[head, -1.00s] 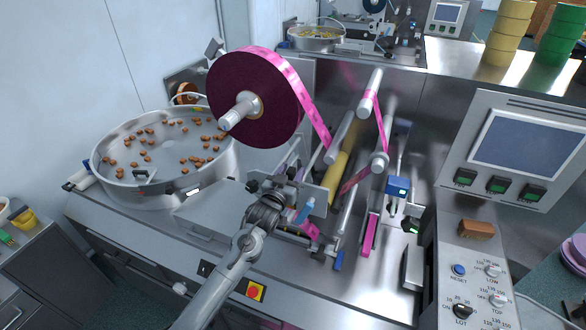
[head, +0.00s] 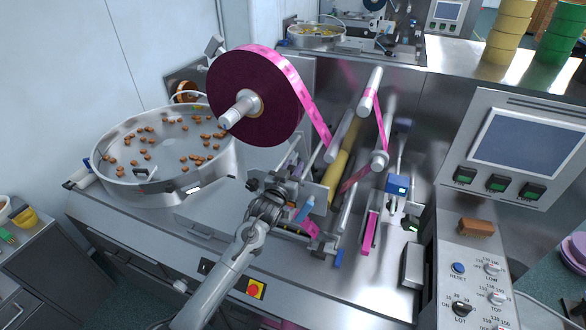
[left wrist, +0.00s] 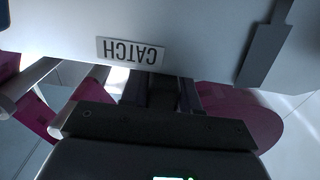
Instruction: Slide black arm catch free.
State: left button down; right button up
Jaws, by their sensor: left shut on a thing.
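My left gripper (head: 274,182) reaches in to the machine's front, below the pink film reel (head: 255,95). In the left wrist view a pale panel with an upside-down CATCH label (left wrist: 130,52) lies right in front of the gripper. The gripper is shut on a small dark piece, apparently the black arm catch (left wrist: 161,92), just below that panel. The fingers and wrist largely hide this piece, and in the head view I cannot make it out clearly. My right gripper is not in view.
A steel bowl (head: 102,178) with brown pieces stands left of the machine. Rollers and a pink film path lie to the right of the gripper. A control panel (head: 528,150) stands at the right. A red button on a yellow plate (head: 256,289) sits on the front edge.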

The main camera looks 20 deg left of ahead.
pick_arm(q)
jog(key=a, duration=0.4)
jog(key=c, duration=1.3)
grip_release()
jog(key=o, duration=0.4)
jog(key=shift+a, duration=0.1)
